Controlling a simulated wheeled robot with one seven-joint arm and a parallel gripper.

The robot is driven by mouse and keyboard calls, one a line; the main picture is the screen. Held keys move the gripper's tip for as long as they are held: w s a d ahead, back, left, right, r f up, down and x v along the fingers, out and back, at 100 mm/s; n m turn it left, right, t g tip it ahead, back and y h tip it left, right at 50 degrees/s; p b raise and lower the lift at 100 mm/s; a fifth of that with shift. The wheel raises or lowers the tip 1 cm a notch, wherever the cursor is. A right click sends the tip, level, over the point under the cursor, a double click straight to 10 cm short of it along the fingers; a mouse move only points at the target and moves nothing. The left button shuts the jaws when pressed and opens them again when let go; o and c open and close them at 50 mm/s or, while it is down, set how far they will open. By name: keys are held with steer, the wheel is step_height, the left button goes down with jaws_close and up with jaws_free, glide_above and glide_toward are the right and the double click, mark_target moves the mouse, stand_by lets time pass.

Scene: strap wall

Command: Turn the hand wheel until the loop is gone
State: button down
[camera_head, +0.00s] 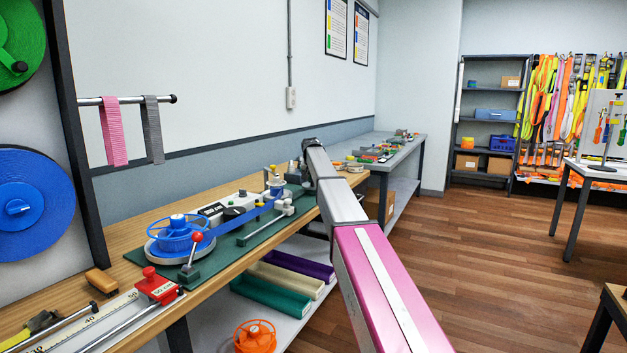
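A blue spoked hand wheel (175,236) lies flat on a round base on the green mat (150,256) on the wooden bench. A blue strap (240,220) runs from beside the wheel to the right, toward a small post (274,184) with a blue part. The strap looks nearly straight; I cannot make out a loop at this size. A red-knobbed lever (193,252) stands just in front of the wheel. My arm reaches over the bench's right end, well to the right of the wheel. I cannot make out my gripper; the far end of the arm hides it.
A red block (157,285) on a rail and a wooden block (101,281) lie at the bench's near left. An orange wheel (255,337) and several trays are on the shelf below. Strap ends (113,132) hang from a bar above.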

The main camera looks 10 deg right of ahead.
steer(key=shift+a+m+h, duration=0.1)
steer(key=shift+m+h, duration=0.3)
steer(key=shift+m, duration=0.4)
steer(key=c, duration=1.1)
jaws_free()
steer(key=shift+r, duration=0.15)
steer(key=v, duration=1)
steer(key=shift+a+r, duration=0.1)
steer(key=shift+r, duration=0.2)
